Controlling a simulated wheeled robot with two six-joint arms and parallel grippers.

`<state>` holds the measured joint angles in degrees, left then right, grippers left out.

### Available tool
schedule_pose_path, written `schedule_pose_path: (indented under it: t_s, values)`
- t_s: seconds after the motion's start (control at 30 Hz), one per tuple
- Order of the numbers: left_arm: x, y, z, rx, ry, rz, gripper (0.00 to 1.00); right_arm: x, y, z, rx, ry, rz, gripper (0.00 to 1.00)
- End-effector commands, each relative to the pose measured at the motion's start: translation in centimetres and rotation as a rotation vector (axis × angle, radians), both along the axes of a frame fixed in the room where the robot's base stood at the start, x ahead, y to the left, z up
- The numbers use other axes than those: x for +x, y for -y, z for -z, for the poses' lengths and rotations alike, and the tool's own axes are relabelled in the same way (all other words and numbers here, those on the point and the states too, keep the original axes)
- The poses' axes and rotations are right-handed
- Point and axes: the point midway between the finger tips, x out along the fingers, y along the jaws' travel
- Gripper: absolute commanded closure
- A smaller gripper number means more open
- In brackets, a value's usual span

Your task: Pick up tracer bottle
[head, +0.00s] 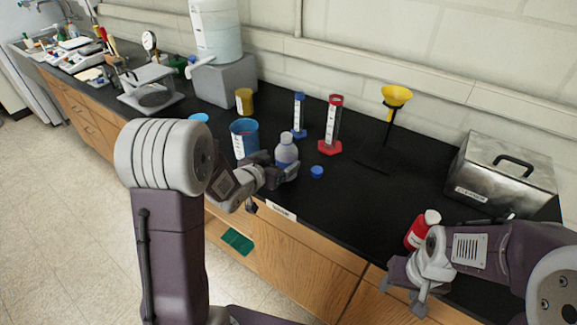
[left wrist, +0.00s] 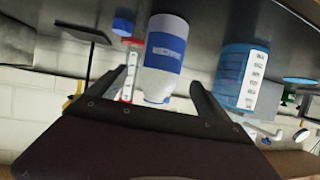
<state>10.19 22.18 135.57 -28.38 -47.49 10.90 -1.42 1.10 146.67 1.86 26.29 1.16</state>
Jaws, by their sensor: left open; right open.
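In the left wrist view this bottle (left wrist: 165,58) has a blue label band and appears in front of the jaws. My left gripper (head: 276,170) is open around or just short of its lower part; contact cannot be told. A red bottle (head: 421,229) with a white cap is at the right front. My right gripper (head: 416,284) is open and empty, in front of and below the red bottle. I cannot read which is the tracer bottle.
A blue beaker (head: 243,138) stands just left of the pale bottle, a blue cap (head: 317,172) lies to its right. Blue (head: 299,116) and red (head: 333,124) cylinders and a yellow funnel (head: 396,96) on a stand are behind. A metal box (head: 500,176) is at right.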

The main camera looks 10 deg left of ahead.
Motion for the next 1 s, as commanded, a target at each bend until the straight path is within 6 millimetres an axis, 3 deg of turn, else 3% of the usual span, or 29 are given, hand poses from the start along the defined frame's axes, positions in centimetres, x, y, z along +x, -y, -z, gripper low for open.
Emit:
schedule_pose_path:
  t_s: [0.23,0.47,0.7,0.97,1.0]
  values:
    - [2.9,0.6,1.1,0.0,-0.002,0.0,0.11,0.0,0.0,-0.6,0.0,0.0,0.0,0.44]
    - [4.0,0.9,1.8,0.0,-0.004,0.0,0.11,0.0,0.0,-0.8,0.0,0.0,0.0,0.44]
    - [7.5,1.8,3.5,0.001,-0.003,-0.001,0.11,0.0,0.0,-1.7,0.0,0.0,0.0,0.44]
    - [8.0,1.9,3.8,0.001,-0.002,-0.002,0.11,0.0,0.0,-1.6,0.0,0.0,0.0,0.44]
    - [8.0,1.9,3.8,0.001,-0.002,-0.002,0.19,0.0,0.0,-1.6,0.0,0.0,0.0,0.44]
